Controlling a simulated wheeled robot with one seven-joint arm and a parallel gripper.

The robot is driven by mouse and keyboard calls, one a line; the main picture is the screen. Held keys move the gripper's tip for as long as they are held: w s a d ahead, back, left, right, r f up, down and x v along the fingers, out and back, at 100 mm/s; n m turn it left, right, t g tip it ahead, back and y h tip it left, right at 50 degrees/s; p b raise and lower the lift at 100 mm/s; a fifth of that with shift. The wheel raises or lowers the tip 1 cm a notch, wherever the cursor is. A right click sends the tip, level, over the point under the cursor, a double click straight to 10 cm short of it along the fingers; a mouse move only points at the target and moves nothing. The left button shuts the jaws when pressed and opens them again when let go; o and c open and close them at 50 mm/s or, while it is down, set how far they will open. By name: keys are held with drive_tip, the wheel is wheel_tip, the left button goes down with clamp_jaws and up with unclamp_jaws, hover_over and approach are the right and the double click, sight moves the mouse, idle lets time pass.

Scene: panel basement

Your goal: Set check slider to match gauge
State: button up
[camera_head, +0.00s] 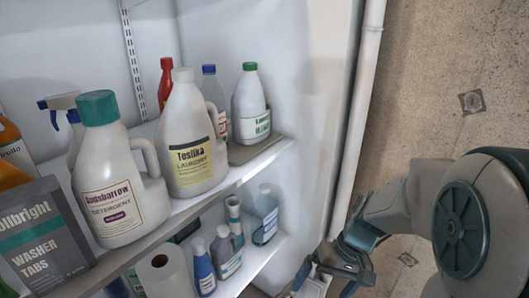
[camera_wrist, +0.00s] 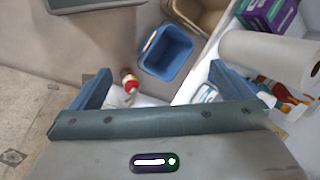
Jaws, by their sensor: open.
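No check slider or gauge that I can make out shows in either view. My gripper (camera_head: 336,268) is low at the right of the shelves in the head view, partly cut off by the bottom edge. In the wrist view its two blue fingers stand wide apart, and the gripper (camera_wrist: 160,72) is open with nothing held. A small pale object (camera_head: 313,286) shows beside the fingers at the bottom of the head view; I cannot tell what it is.
A shelf (camera_head: 262,160) holds several bottles, including a Teslka jug (camera_head: 192,140) and a detergent jug (camera_head: 115,180). A white pipe (camera_head: 357,120) runs beside it. The wrist view shows a blue bin (camera_wrist: 166,55), a red-capped bottle (camera_wrist: 130,82) and a paper roll (camera_wrist: 268,60).

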drive_tip(key=s+d+r+t+h+p, duration=0.1)
drive_tip(key=s+r+t+h+p, duration=0.1)
drive_tip(key=r, duration=0.6)
drive_tip(key=s+d+r+t+h+p, duration=0.1)
drive_tip(key=s+r+t+h+p, duration=0.1)
drive_tip(key=r+p, duration=0.3)
drive_tip(key=v, duration=0.4)
drive_tip(key=shift+p, duration=0.3)
drive_tip(key=shift+s+a+f, duration=0.1)
